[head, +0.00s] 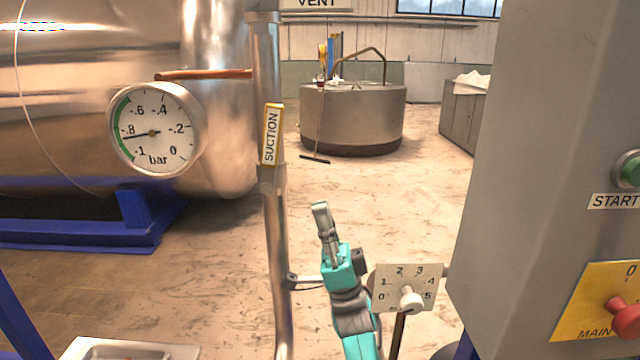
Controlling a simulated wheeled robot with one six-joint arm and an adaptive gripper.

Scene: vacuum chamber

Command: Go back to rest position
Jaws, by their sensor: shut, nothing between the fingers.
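My gripper (321,208) is in the lower middle of the head view, at the end of my teal arm. It points up, and its fingers are shut with nothing between them. It is right of the vertical suction pipe (276,235) in the picture, with a strip of floor showing between them. A dial plate (388,280) marked 0 to 5 is to the lower right of it, with a pale knob (411,299). I cannot tell whether my arm touches the plate. The pressure gauge (155,130) at the left reads close to -0.8 bar, in its green band.
A grey cabinet (535,130) with a green START button (631,170) and a red MAIN switch (626,316) fills the right. A metal tank (215,90) on a blue frame (80,240) stands left. A round vessel (352,115) is at the back. Floor between is open.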

